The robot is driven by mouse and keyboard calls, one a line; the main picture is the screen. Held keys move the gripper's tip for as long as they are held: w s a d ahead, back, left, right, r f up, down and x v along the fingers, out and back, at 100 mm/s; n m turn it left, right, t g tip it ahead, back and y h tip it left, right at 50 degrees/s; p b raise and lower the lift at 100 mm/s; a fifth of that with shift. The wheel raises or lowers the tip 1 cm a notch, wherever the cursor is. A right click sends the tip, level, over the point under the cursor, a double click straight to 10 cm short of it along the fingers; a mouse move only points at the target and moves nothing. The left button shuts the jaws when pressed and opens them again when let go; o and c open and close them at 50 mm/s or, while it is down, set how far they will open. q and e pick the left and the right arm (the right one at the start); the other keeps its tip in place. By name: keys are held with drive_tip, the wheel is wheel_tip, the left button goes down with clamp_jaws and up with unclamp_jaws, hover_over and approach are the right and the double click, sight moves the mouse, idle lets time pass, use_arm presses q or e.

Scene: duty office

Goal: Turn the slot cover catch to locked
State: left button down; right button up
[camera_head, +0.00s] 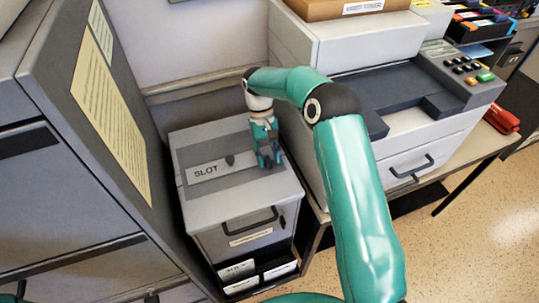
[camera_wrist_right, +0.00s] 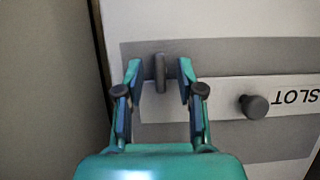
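The slot cover is a pale strip marked SLOT (camera_head: 207,171) with a dark round knob (camera_wrist_right: 254,106), on top of a grey cabinet. The catch (camera_wrist_right: 160,73) is a short dark bar at the end of the strip. In the right wrist view it points up and down, across the strip's length. My right gripper (camera_wrist_right: 159,68) is open, with one finger on each side of the catch and a visible gap on both sides. In the head view the right gripper (camera_head: 267,158) hides the catch. My left gripper is not in view.
The grey cabinet (camera_head: 211,220) has a front handle and labelled trays below. A tall grey unit with a yellow notice (camera_head: 110,110) stands close on the left. A printer-like machine (camera_head: 420,125) stands close on the right. A red object (camera_head: 502,118) lies at far right.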

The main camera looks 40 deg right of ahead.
drive_tip(key=v, duration=1.1)
drive_tip(key=shift+w+r, duration=0.25)
drive_tip(key=shift+r, duration=0.1)
idle(0.4)
